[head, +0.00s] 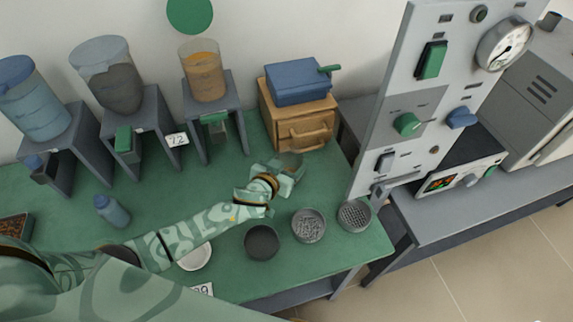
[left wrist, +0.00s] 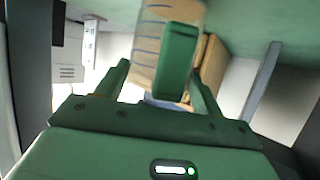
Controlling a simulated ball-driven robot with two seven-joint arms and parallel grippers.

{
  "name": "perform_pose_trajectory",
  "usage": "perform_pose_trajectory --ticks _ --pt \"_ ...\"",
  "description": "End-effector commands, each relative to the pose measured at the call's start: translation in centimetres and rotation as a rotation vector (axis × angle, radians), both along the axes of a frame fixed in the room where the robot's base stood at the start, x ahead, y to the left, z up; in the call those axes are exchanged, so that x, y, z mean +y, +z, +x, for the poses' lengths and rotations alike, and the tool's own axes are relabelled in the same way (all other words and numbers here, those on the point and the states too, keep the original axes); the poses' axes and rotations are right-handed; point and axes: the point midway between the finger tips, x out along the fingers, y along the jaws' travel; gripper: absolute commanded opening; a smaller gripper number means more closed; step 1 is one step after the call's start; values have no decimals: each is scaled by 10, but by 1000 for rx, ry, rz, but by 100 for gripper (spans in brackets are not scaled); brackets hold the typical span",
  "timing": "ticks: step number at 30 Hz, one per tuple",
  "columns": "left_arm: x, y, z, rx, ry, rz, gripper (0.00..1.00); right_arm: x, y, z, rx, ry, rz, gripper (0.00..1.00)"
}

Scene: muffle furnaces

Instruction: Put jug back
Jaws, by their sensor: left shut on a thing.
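The jug (head: 289,161) shows in the head view over the green table, in front of the wooden drawer box. Its body is partly hidden by my gripper. In the left wrist view its green handle (left wrist: 179,62) stands between my fingers, and its pale body with dark marks (left wrist: 148,50) is behind. My left gripper (head: 284,178) is shut on the handle; its fingers also show in the left wrist view (left wrist: 160,88). I cannot tell whether the jug touches the table. My right gripper is not in view.
Sieves (head: 308,226) and a dark bowl (head: 262,242) stand near the table's front edge. Hoppers on grey stands (head: 205,75) line the back. A wooden drawer box (head: 302,120) with a blue case (head: 297,84) is behind the jug. A control panel (head: 405,100) rises at right.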

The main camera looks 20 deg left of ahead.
Motion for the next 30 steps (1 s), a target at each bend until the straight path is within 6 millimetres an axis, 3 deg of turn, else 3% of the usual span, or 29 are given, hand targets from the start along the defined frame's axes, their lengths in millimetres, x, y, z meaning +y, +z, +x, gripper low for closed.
perform_pose_trajectory --ticks 2,3,5,6,16,30 --pt "0 -4 0 1 -1 -1 20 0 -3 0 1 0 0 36" --pt "0 -5 0 1 -1 -1 71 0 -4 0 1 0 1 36" --pt "0 -3 0 0 -1 -1 87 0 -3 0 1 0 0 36" --pt "0 -3 0 0 -1 -1 90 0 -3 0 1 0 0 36" --pt "0 4 0 -1 0 1 90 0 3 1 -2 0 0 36" --pt "16 40 -91 1 0 -2 90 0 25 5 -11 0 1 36"
